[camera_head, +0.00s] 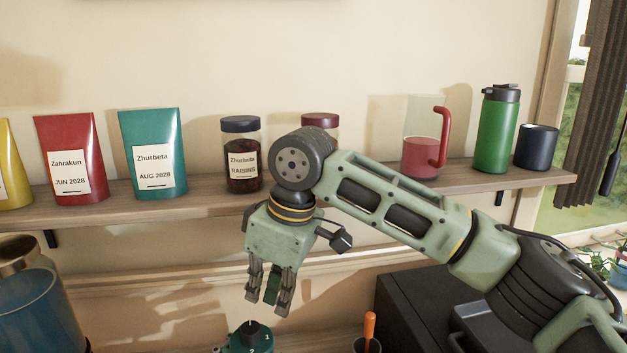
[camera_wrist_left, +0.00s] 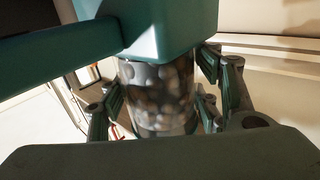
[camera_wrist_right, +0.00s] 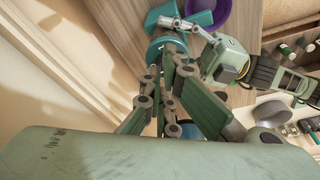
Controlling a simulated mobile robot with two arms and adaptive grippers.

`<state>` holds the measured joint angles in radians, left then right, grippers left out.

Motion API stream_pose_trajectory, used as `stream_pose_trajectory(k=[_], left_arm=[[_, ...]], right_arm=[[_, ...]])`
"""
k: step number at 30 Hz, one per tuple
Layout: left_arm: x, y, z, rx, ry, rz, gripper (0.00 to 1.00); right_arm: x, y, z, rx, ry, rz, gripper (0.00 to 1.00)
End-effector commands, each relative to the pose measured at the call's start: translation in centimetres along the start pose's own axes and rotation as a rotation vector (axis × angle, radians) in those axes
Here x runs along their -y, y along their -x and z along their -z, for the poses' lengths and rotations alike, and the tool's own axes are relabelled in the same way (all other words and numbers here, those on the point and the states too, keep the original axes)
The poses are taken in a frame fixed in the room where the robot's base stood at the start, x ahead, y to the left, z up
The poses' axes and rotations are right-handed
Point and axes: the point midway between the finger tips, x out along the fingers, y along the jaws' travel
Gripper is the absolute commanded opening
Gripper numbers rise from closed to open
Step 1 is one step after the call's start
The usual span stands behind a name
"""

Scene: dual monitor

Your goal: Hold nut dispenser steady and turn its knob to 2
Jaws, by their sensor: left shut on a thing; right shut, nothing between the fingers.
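The nut dispenser shows at the bottom edge of the head view as a teal top with a dark knob (camera_head: 250,328) and the numerals 1 and 2; its lower body is out of frame. The knob's setting is unclear. In the left wrist view its clear container (camera_wrist_left: 158,95) is full of nuts, under a teal housing (camera_wrist_left: 172,28). My left gripper (camera_wrist_left: 160,112) is shut on this container, a finger on each side. My right gripper (camera_head: 267,300) is shut and empty, pointing down above the knob. In the right wrist view its fingers (camera_wrist_right: 169,72) point toward the teal dispenser (camera_wrist_right: 165,47).
A shelf (camera_head: 335,202) holds pouches, jars, a pitcher (camera_head: 420,155), a green bottle (camera_head: 497,130) and a dark cup (camera_head: 536,147). A large blue-filled jar (camera_head: 38,305) stands lower left. An orange-handled item (camera_head: 369,327) stands right of the dispenser. A purple bowl (camera_wrist_right: 222,12) sits by it.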

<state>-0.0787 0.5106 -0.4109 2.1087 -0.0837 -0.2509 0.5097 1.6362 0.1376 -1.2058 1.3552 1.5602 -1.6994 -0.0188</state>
Motion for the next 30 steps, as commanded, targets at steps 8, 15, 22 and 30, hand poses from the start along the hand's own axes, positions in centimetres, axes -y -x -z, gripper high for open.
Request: stream_pose_trajectory(k=[8,15,22,30], left_arm=[[0.0,0.0,0.1,-0.001,0.000,0.000,0.00],[0.0,0.0,0.1,-0.001,0.000,0.000,0.00],[0.0,0.0,0.1,-0.001,-0.001,0.000,0.00],[0.0,0.0,0.1,-0.002,-0.001,-0.001,0.00]], right_arm=[[0.0,-3.5,-1.0,0.002,-0.001,0.002,0.00],[0.0,-5.1,-1.3,0.000,0.000,0.000,0.00],[0.0,-5.4,-1.4,0.002,0.000,0.000,0.00],[0.0,-5.5,-1.4,0.005,-0.001,0.000,0.00]])
